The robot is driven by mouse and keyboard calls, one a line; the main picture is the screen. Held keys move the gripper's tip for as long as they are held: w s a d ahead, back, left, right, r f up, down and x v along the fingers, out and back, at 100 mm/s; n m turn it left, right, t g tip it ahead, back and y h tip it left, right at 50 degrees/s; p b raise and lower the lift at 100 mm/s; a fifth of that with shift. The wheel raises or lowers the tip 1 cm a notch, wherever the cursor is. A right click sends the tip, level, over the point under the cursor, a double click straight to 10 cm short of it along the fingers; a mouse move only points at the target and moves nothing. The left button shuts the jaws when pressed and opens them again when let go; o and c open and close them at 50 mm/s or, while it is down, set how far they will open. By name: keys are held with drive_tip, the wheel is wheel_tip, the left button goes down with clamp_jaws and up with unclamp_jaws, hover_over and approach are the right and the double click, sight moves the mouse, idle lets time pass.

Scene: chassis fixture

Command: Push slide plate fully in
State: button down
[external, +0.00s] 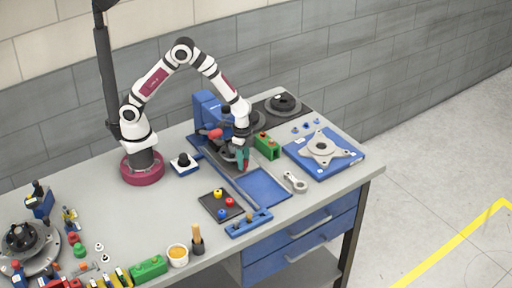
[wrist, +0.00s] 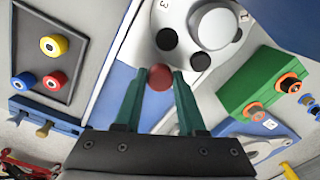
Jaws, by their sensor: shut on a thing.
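The slide plate (wrist: 150,35) is a pale grey plate carrying a white round hub (wrist: 213,24) with dark round spots. It lies over the blue bed (external: 262,188) of the fixture, and part of the bed is bare in front of it. A red ball knob (wrist: 160,77) shows at the plate's near edge. My gripper (external: 243,163) has green fingers and is low over the fixture. In the wrist view, my gripper (wrist: 160,84) is shut on the red knob, which sits between its fingertips. In the external view my arm hides much of the plate.
A green block (wrist: 262,90) with orange-ringed buttons stands close to the right of my gripper. A dark tray (external: 213,207) with coloured knobs lies in front left. A blue upright housing (external: 206,108) stands behind. A grey link (external: 295,183) lies right of the bed.

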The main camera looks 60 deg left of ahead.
drive_tip(key=shift+a, duration=0.3)
drive_tip(key=c, duration=0.5)
unclamp_jaws()
drive_tip(key=shift+d, duration=0.1)
wheel_tip(320, 180, up, 16)
drive_tip(key=shift+s+d+f, duration=0.15)
drive_tip(key=shift+s, duration=0.05)
